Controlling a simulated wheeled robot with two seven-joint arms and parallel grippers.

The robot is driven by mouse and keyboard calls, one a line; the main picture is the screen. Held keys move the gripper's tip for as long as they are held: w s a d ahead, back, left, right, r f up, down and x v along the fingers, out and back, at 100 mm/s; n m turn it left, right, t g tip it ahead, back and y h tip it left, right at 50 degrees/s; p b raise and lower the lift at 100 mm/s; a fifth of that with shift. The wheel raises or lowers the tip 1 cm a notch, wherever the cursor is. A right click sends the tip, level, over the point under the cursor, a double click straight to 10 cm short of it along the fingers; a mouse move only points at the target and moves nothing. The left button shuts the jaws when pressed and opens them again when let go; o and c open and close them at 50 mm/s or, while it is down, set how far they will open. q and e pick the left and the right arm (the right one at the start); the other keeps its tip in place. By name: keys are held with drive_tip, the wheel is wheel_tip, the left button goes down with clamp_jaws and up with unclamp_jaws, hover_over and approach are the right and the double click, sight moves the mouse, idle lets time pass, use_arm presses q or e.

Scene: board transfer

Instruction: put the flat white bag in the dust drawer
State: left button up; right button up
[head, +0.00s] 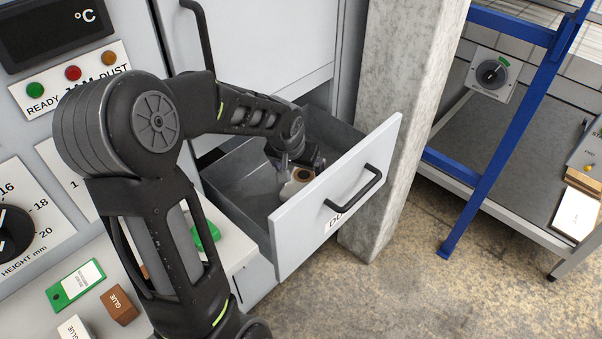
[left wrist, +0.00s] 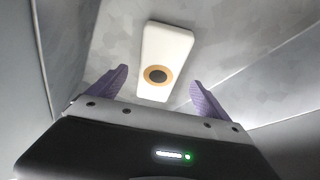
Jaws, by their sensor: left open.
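The flat white bag (left wrist: 166,45), with a tan ring and dark hole at one end, lies on the drawer floor in the left wrist view. In the head view the bag (head: 290,189) shows partly inside the open dust drawer (head: 240,190), beneath my left gripper (head: 288,172). In the left wrist view my left gripper (left wrist: 160,88) is open, its purple fingers apart. The bag's ringed end lies just beyond and between the fingertips, and no finger visibly touches it. My right gripper is not in view.
The drawer front with its black handle (head: 354,190) stands pulled out next to a concrete pillar (head: 395,110). A blue frame (head: 500,130) and bench stand at right.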

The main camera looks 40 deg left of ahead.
use_arm(q)
drive_tip(key=p+v, duration=0.1)
drive_tip(key=v, duration=0.6)
idle(1.4)
